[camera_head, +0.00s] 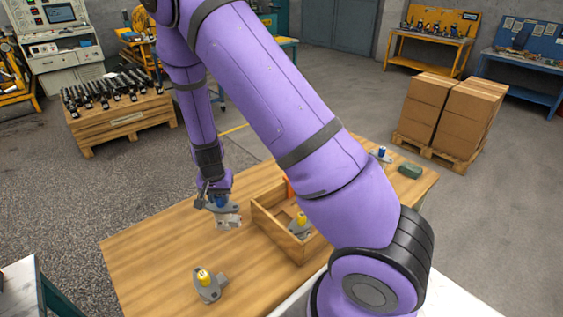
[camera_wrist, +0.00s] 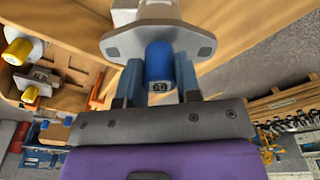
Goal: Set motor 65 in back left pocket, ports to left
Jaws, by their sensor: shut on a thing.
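My gripper (camera_head: 214,196) is shut on the blue shaft end of a grey motor (camera_head: 228,219), held over the table to the left of the wooden tray. In the wrist view my gripper's fingers (camera_wrist: 159,80) sit either side of the blue end, and the motor's grey flange (camera_wrist: 120,45) lies beyond it. A dark mark on the blue end is too small to read surely. The wooden tray (camera_head: 275,231) is partly hidden by my arm, so its back pockets cannot be fully seen. A yellow-capped motor (camera_head: 300,226) stands in its front part.
Another yellow-capped motor (camera_head: 207,288) stands on the table's front left. A blue-capped motor (camera_head: 381,155) and a green block (camera_head: 410,171) are at the far right. An orange part (camera_head: 289,187) shows at the tray's back.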

